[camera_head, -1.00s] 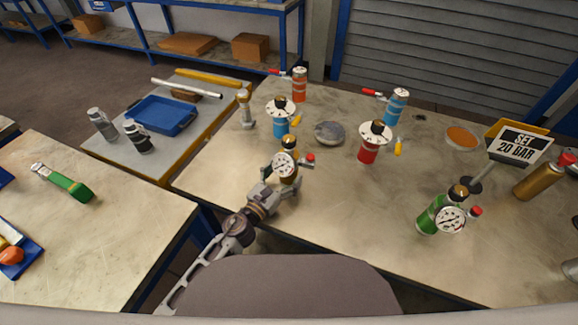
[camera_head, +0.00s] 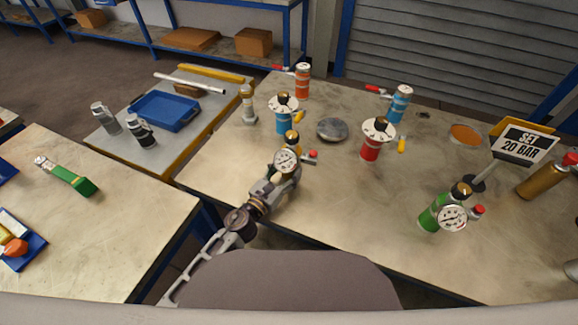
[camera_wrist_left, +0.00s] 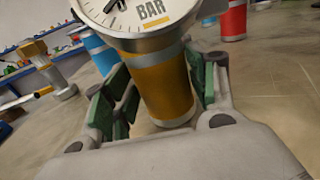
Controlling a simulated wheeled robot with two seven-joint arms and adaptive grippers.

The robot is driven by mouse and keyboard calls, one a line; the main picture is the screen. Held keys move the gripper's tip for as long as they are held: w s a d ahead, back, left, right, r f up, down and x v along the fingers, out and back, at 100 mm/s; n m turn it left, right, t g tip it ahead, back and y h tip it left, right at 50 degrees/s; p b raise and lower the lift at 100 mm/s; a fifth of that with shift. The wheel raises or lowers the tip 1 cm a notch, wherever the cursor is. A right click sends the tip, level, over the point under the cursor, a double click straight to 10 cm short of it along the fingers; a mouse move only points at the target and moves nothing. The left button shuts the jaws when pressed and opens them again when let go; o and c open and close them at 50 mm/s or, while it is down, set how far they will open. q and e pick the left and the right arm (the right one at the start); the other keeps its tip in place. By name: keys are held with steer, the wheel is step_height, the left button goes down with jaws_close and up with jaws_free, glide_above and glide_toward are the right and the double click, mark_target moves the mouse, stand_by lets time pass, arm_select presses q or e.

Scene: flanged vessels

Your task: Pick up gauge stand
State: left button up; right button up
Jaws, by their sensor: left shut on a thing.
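The gauge stand (camera_head: 285,159) is a gold cylinder with a round white dial and a small red knob at its side, near the front edge of the table. In the left wrist view its gold body (camera_wrist_left: 163,85) stands between green finger pads, under the dial marked BAR. My left gripper (camera_head: 283,177) is shut on the gold body below the dial, and the fingers hide part of it in the head view. The base appears at the table surface, but I cannot tell if it touches. My right gripper is not in view.
Blue (camera_head: 283,122) and red (camera_head: 370,150) gauge vessels stand behind. A grey disc (camera_head: 332,129) lies between them. A green gauge vessel (camera_head: 430,217) stands at right, near a SET 20 BAR sign (camera_head: 525,144). The table between the held stand and the green vessel is clear.

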mark_target(285, 151)
arm_select(q)
steer(key=shift+r, duration=0.4)
steer(key=shift+r+p, duration=0.7)
steer(key=shift+r, duration=0.55)
step_height(285, 151, up, 4)
steer(key=p, duration=0.3)
steer(key=shift+r, duration=0.5)
steer(key=shift+r+p, duration=0.65)
steer(key=shift+r, duration=0.25)
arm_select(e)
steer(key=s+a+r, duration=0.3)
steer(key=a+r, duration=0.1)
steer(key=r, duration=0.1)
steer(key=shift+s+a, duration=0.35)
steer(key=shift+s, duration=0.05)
arm_select(q)
steer(key=shift+r, duration=0.1)
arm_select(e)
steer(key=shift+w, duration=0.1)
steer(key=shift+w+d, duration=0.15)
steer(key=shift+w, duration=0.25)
